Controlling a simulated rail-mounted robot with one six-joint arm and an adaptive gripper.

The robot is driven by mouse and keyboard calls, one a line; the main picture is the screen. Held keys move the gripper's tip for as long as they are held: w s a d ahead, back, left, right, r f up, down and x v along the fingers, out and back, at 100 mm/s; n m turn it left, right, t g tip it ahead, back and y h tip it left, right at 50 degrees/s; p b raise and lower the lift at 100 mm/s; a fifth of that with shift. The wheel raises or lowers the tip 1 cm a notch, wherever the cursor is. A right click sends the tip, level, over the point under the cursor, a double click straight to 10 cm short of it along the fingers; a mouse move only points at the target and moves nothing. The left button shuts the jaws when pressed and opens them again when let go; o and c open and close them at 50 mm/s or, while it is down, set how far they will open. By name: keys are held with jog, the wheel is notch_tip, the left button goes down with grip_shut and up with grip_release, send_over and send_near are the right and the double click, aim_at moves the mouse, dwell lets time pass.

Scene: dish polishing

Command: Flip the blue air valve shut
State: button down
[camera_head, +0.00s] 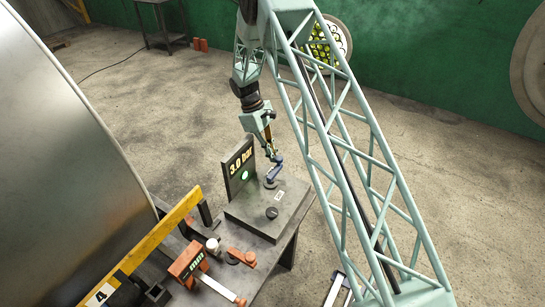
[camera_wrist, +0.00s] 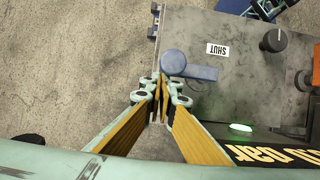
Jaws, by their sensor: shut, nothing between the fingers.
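The blue air valve (camera_head: 273,173) stands on the grey control box (camera_head: 245,216). In the wrist view its blue lever (camera_wrist: 196,72) runs from a round end on the left toward the right. The white SHUT label (camera_wrist: 217,49) lies just above the lever there. My gripper (camera_wrist: 160,84) has its fingertips together, just below and left of the valve's round end; I cannot tell whether they touch it. In the head view my gripper (camera_head: 271,150) hangs just above the valve.
A dark panel (camera_head: 238,165) reading 3.0 bar, with a green light (camera_wrist: 240,127), stands beside the valve. A black knob (camera_wrist: 273,40) sits on the box. A bench (camera_head: 266,258) bears orange tools (camera_head: 187,263). A large metal dish (camera_head: 60,160) fills the left. Open floor lies behind.

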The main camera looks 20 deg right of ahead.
aim_at(281, 158)
jog(key=shift+s+d+m+b, duration=0.15)
jog(key=shift+d+m+b, duration=0.25)
jog(key=shift+m, duration=0.3)
jog(key=d+m, duration=0.1)
jog(key=s+d+m+y+b, duration=0.1)
jog(key=m, duration=0.1)
jog(key=shift+s+f+g, duration=0.1)
jog(key=shift+s+g, duration=0.1)
jog(key=shift+g, duration=0.2)
jog(key=m, duration=0.1)
jog(key=s+d+m+y+b, duration=0.1)
jog(key=shift+s+d+m, duration=0.25)
jog(key=shift+s+m, duration=0.05)
jog(key=shift+s+d+m+y+b, duration=0.35)
jog(key=shift+s+m+y+b, duration=0.25)
jog(key=shift+m, duration=0.3)
jog(key=shift+s+d+m+y, duration=0.3)
jog(key=shift+s+m, duration=0.4)
jog(key=shift+m, duration=0.2)
jog(key=s+m+y+b, duration=0.1)
jog(key=s+m, duration=0.1)
jog(key=m, duration=0.1)
jog(key=shift+s+m+b, duration=0.3)
jog(key=shift+s, duration=0.1)
jog(key=shift+s+a+m+t+y+b, duration=0.1)
jog(key=shift+s+m+t+y+b, duration=0.4)
jog(key=shift+s+m, duration=0.6)
jog(key=shift+s+a+m+y, duration=0.3)
jog(key=shift+s+m, duration=0.2)
jog(key=shift+m, duration=0.6)
